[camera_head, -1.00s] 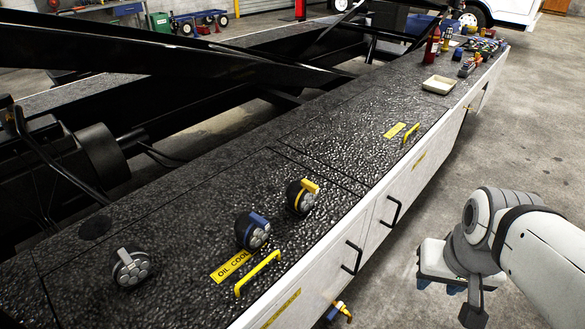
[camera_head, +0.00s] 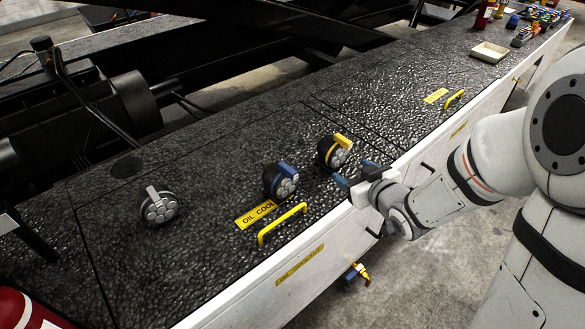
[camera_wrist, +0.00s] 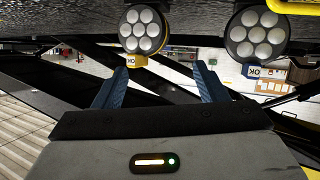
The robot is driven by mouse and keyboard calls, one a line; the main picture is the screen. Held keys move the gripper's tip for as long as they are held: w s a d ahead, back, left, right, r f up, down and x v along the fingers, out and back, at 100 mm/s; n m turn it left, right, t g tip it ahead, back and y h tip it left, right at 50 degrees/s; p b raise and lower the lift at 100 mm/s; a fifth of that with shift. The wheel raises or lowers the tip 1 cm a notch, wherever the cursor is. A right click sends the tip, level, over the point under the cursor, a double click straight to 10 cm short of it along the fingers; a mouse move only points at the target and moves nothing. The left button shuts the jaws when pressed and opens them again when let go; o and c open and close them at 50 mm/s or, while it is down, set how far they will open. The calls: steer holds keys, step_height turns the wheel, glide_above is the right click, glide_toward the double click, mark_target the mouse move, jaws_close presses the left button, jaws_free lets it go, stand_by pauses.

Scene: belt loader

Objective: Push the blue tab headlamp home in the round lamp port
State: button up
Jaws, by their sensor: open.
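The blue tab headlamp (camera_head: 280,180), a dark round body with a cluster of pale lenses, sits on the black textured deck in the head view, between a yellow-tab lamp (camera_head: 334,151) and a grey-tab lamp (camera_head: 157,206). A dark round patch (camera_head: 127,167) lies in the deck behind the grey-tab lamp; I cannot tell whether it is the port. My gripper (camera_head: 355,172) is open and empty, right of the yellow-tab lamp and apart from the blue one.
A yellow handle (camera_head: 282,224) stands on the deck before the blue tab headlamp, near a yellow label (camera_head: 256,213). Another handle (camera_head: 454,101) and a cream tray (camera_head: 489,52) are farther right. Black beams run behind the deck. The deck's left part is mostly clear.

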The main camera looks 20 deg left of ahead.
mark_target(286, 171)
steer(key=s+a+n+g+y, duration=0.1)
steer(key=s+a+y, duration=0.1)
steer(key=a, duration=0.1)
steer(key=s+a+f+n+g+y, duration=0.1)
steer(key=s+a+y, duration=0.1)
steer(key=a, duration=0.1)
steer(key=s+a+n+y+b, duration=0.1)
steer(key=s+a+y, duration=0.1)
steer(key=a+y, duration=0.1)
steer(key=shift+s+f+g, duration=0.25)
steer(key=shift+f+g, duration=0.05)
steer(key=shift+g, duration=0.1)
steer(key=shift+a+r, duration=0.1)
steer(key=shift+a, duration=0.15)
steer(key=p+x, duration=0.1)
steer(key=x, duration=0.6)
steer(key=shift+a+p, duration=0.15)
steer(key=shift+p, duration=0.15)
